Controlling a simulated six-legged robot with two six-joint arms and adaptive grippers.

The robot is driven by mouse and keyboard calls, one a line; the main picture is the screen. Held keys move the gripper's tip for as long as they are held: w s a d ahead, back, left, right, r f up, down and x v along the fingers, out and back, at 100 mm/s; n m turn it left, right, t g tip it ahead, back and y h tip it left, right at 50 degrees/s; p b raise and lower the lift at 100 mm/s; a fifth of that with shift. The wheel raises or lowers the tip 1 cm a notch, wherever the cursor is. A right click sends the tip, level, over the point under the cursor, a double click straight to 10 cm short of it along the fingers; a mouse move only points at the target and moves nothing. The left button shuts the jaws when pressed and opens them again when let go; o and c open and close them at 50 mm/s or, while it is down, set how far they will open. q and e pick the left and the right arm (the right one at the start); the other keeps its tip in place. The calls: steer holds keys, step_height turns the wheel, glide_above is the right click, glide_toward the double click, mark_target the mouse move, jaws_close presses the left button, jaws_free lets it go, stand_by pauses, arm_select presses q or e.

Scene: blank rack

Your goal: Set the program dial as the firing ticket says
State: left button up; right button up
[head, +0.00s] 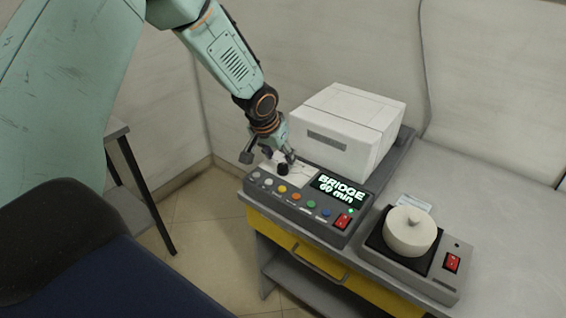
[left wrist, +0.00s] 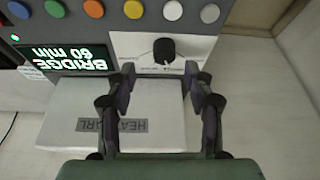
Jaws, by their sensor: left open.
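The program dial is a black knob (head: 283,169) on a pale plate of the grey control panel (head: 322,218). It also shows in the left wrist view as a dark knob (left wrist: 164,50) with a light pointer mark; the print around it is too small to read. The panel's display (head: 339,190) reads "BRIDGE 60 min". My left gripper (head: 285,153) is just above and behind the dial. In the left wrist view my left gripper (left wrist: 160,76) is open, its fingers spread either side of the dial's line, with nothing between them. No readable firing ticket shows. My right gripper is out of view.
A white box (head: 345,125) with a grey label stands behind the panel. Coloured buttons and a red switch (head: 343,221) line the panel's front. At right, a round cream lidded pot (head: 409,231) sits on a black plate, with a small pale card (head: 414,202) behind it.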

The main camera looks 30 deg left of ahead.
mark_target(282, 165)
arm_select(q)
steer(key=x, duration=0.2)
steer(key=a+b+x, duration=0.1)
steer(key=x, duration=0.2)
steer(key=shift+w+a, duration=0.1)
steer(key=shift+f, duration=0.2)
steer(key=shift+d+r, duration=0.3)
steer(key=shift+d, duration=0.2)
steer(key=shift+a+f, duration=0.25)
steer(key=shift+a, duration=0.05)
steer(key=shift+c, duration=0.2)
steer(key=shift+w+a+f, duration=0.1)
steer(key=shift+w+f, duration=0.05)
steer(key=shift+c, duration=1.4)
steer(key=shift+d+r, duration=0.25)
steer(key=shift+d, duration=0.05)
steer(key=c, duration=0.3)
steer(key=shift+a, duration=0.15)
steer(key=c, duration=0.3)
jaws_close()
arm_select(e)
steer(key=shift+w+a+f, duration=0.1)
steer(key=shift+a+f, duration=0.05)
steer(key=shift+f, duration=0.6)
